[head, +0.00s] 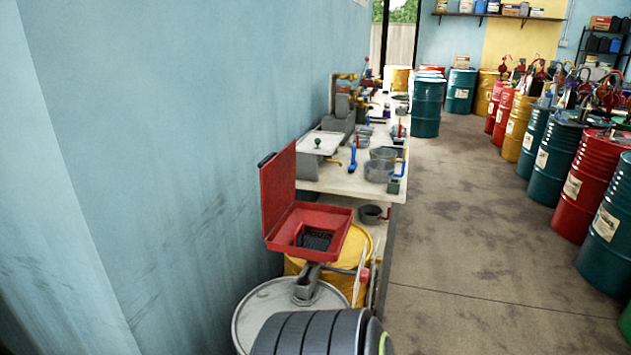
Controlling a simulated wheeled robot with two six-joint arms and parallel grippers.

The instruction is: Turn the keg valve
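No keg valve can be made out with certainty from here. A small brass-coloured tap (334,162) sticks out below a pale box-like tray (319,143) with a green knob, at the near end of the workbench. Farther back on the bench, brass-coloured fittings (346,77) sit above a grey stand (340,118). These are too small to tell whether any is the valve or how its handle is set.
The workbench (330,185) runs along the blue wall, with metal pots (379,170) and a blue-handled tool (352,160). A red open-lidded funnel box (345,225) and a yellow drum (360,235) stand before it. Floor right of it is clear; several drums (588,190) line the right.

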